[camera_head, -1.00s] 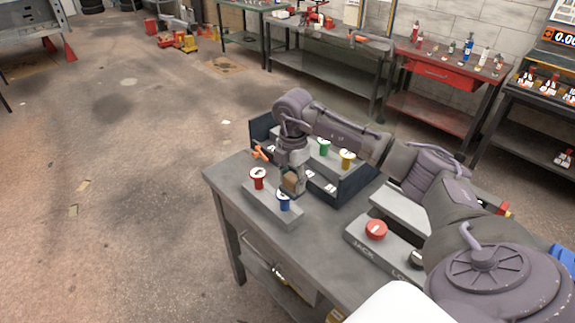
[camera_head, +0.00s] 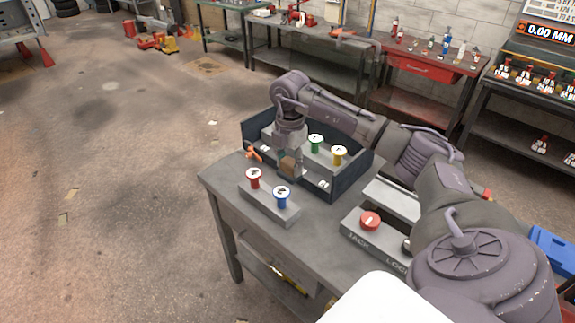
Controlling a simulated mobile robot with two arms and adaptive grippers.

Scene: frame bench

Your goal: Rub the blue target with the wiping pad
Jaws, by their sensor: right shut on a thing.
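The blue target (camera_head: 281,197) is a blue piece with a white, marked top. It stands at the right end of a small grey block on the workbench. My right gripper (camera_head: 289,172) points down just behind it and is shut on a small brown block, which looks like the wiping pad (camera_head: 288,164). The pad appears apart from the blue target, though its exact height is hard to tell. My left gripper is not in view.
A red piece (camera_head: 253,179) stands left of the blue one. Behind is a dark open tray (camera_head: 349,185) with a green piece (camera_head: 316,143) and a yellow piece (camera_head: 339,156). A red button (camera_head: 370,220) sits on a panel at the right. The bench's front left is clear.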

